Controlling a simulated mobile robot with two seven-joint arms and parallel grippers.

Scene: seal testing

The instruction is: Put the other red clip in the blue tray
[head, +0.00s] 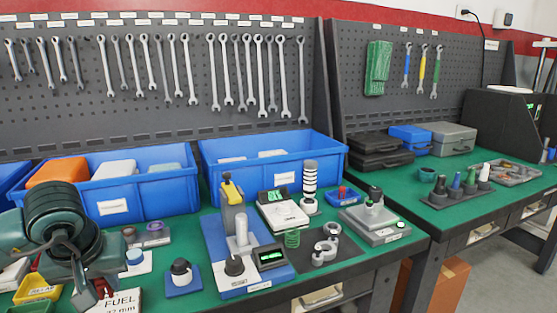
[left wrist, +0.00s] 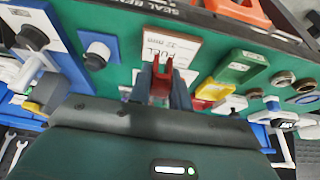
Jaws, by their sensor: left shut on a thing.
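My left gripper (head: 97,297) is low at the front left of the green bench in the head view. In the left wrist view its two fingers (left wrist: 161,92) are shut on a red clip (left wrist: 162,80). The clip is in front of the white FUEL card (head: 122,301), which also shows in the wrist view (left wrist: 172,44). I cannot tell whether the clip touches the bench. A small blue tray (head: 332,197) with something red in it stands right of the striped cylinder, well to the right of my gripper. My right gripper is not in view.
A yellow labelled tray (head: 40,291) is left of my gripper. A blue block with a black knob (head: 183,281) and a blue-based press (head: 235,238) stand to its right. Large blue bins (head: 275,160) line the back.

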